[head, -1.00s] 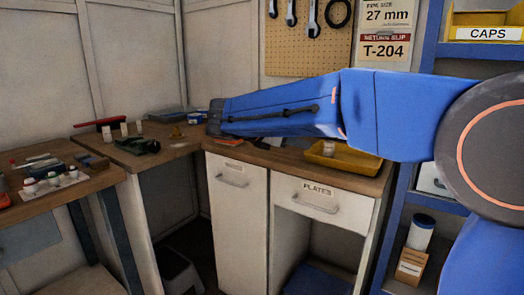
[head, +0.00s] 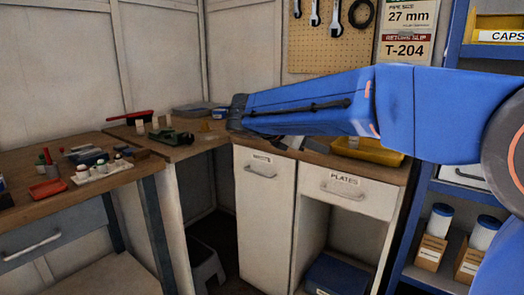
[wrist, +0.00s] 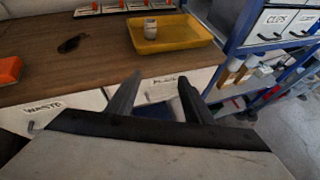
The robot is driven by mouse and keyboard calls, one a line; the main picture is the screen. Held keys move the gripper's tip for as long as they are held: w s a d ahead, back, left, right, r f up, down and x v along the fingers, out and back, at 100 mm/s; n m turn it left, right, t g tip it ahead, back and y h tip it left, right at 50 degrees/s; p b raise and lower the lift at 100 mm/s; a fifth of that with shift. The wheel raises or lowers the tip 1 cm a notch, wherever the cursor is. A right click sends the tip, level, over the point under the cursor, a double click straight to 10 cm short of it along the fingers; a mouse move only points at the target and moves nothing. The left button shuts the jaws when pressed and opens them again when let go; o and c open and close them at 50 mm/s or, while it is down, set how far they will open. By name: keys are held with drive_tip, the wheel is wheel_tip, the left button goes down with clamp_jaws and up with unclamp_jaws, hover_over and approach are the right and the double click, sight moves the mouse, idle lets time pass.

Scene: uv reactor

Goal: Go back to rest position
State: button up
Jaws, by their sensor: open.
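My gripper (wrist: 155,95) shows in the wrist view with its two dark fingers apart and nothing between them. It is in front of the counter, near the drawer labelled PLATES. In the head view my blue arm stretches across the counter from the right, and the fingers are hidden behind it.
A yellow tray (wrist: 172,36) holding a small pale cup (wrist: 150,28) sits on the wooden counter (wrist: 60,70). Blue shelves (head: 450,190) stand at the right. A left bench (head: 70,200) carries a red tray (head: 48,190) and a white rack of bottles. A grey step stool (head: 205,265) is on the floor.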

drive_tip(key=s+d+f+m+g+y, duration=0.25)
drive_tip(key=s+d+f+m, duration=0.25)
drive_tip(key=s+d, duration=0.3)
drive_tip(key=s+d+f+m+g+y, duration=0.1)
drive_tip(key=s+d+f+m+y, duration=0.2)
drive_tip(key=s+d+f+m, duration=0.55)
drive_tip(key=s+f+m+y, duration=0.1)
drive_tip(key=s+f+m, duration=0.2)
drive_tip(key=s, duration=0.3)
drive_tip(key=s+a+f+m+y, duration=0.1)
drive_tip(key=s+f+m+y, duration=0.1)
drive_tip(key=s, duration=0.4)
drive_tip(key=s+a+f+m+y, duration=0.1)
drive_tip(key=s+f+m+y, duration=0.1)
drive_tip(key=s+f+m, duration=0.2)
drive_tip(key=s+m+t, duration=0.1)
drive_tip(key=s, duration=0.1)
drive_tip(key=shift+s+a+f, duration=0.15)
drive_tip(key=shift+s, duration=0.2)
drive_tip(key=shift+m, duration=0.25)
drive_tip(key=shift+c, duration=0.6)
